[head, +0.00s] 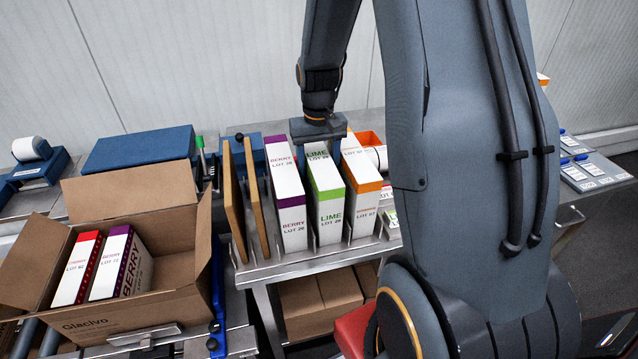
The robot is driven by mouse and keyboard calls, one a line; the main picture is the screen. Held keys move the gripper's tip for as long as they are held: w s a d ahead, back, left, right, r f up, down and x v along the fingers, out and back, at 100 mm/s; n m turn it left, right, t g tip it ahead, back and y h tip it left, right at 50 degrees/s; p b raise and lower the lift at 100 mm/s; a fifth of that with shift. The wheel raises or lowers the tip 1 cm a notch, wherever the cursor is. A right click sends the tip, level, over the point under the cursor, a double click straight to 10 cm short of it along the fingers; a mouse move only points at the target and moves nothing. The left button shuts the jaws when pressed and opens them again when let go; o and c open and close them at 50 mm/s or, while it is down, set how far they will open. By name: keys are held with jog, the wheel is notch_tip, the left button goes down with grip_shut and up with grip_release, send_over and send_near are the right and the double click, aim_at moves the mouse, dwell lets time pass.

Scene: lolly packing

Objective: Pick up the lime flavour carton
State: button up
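The lime carton (327,196) is white with green bands and stands upright on the metal side table. The purple-banded berry carton (286,197) stands to its left. An orange-banded carton (361,187) stands to its right. My gripper (319,143) points down at the top rear of the lime carton. Its fingers are largely hidden, so I cannot tell whether they touch or grip the carton. My arm covers the right part of the picture.
An open cardboard box (131,322) at the lower left holds a red-banded carton (77,267) and a purple-banded carton (123,265). Wooden boards (234,200) stand left of the berry carton.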

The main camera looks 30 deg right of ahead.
jog(key=shift+f, duration=0.3)
jog(key=shift+c, duration=0.2)
grip_shut()
jog(key=shift+r, duration=0.1)
